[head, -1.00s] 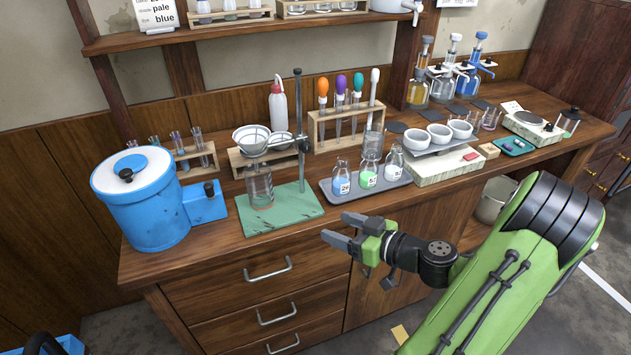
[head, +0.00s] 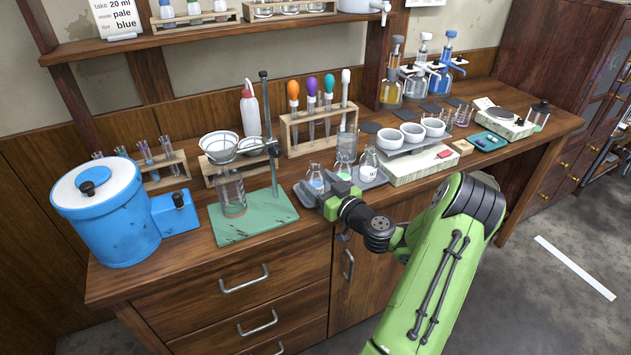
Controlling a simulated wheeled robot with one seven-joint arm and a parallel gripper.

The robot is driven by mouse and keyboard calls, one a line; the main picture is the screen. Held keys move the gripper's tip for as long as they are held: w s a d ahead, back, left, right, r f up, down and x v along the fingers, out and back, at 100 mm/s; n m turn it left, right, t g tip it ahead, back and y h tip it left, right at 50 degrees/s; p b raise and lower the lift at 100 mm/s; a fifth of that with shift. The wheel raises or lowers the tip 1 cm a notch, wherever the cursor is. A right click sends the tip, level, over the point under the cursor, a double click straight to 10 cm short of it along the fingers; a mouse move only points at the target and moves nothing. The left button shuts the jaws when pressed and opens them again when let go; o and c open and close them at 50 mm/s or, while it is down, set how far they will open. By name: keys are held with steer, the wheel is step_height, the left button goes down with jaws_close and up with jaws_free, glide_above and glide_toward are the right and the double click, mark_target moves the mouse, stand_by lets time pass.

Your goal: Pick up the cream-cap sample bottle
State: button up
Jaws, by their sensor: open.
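I cannot tell whether a finger touches a bottle.
A stand on a green mat (head: 253,220) with a flask and funnel is left of my gripper. A dropper rack (head: 295,140) stands behind the tray, and a balance (head: 417,163) with white cups to its right. A blue drum (head: 108,218) is far left.

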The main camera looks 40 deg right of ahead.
steer(key=shift+w, duration=0.75)
steer(key=shift+s, duration=0.1)
steer(key=shift+c, duration=0.3)
steer(key=c, duration=0.7)
steer(key=shift+c, duration=0.2)
steer(key=shift+r, duration=0.1)
